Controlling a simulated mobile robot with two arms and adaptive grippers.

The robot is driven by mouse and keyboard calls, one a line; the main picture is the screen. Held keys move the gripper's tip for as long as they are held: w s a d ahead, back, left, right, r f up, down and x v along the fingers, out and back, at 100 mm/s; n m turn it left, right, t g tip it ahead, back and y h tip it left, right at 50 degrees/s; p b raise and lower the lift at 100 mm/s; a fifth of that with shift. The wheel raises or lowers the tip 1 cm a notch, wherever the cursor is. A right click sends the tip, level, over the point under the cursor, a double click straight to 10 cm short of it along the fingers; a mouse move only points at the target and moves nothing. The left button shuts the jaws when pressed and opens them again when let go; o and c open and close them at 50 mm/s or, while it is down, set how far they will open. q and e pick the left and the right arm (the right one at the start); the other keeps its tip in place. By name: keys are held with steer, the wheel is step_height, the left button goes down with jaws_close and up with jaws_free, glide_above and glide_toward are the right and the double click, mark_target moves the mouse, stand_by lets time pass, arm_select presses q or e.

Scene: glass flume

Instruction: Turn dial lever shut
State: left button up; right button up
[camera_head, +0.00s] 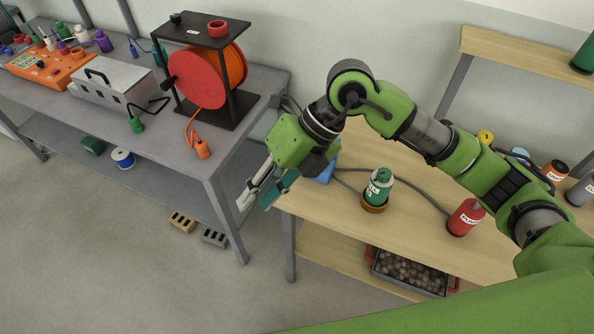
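My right gripper (255,202) hangs at the gap between the grey bench and the wooden table, pointing down and left. Its pale finger and teal finger are a little apart, with nothing seen between them. A blue thing (326,173) on the wooden table is partly hidden behind the gripper; I cannot tell what it is. I cannot make out a dial lever for certain. My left gripper is out of view.
The wooden table (320,211) holds a green bottle (378,187) in a brown dish, a red bottle (465,218) and a dark hose. The grey bench (168,141) carries a red-faced orange cable reel (197,78) and a grey box (112,84). Bricks (182,222) lie on the floor.

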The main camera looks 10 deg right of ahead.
steer(key=w+d+f+n+t+h+b, duration=0.1)
steer(key=w+d+f+t+h+b, duration=0.15)
steer(key=w+d, duration=0.55)
steer(key=w+d+f+n+t+h+b, duration=0.1)
steer(key=w+d+t+h, duration=0.2)
steer(key=w+d, duration=0.55)
steer(key=shift+m, duration=0.3)
steer(key=f+p, duration=0.1)
steer(key=f, duration=0.2)
steer(key=f+p, duration=0.1)
steer(key=f, duration=0.2)
steer(key=w+f+p, duration=0.1)
steer(key=f, duration=0.2)
steer(key=shift+d+f, duration=0.1)
steer(key=shift+f, duration=0.25)
steer(key=shift+x, duration=0.8)
jaws_close()
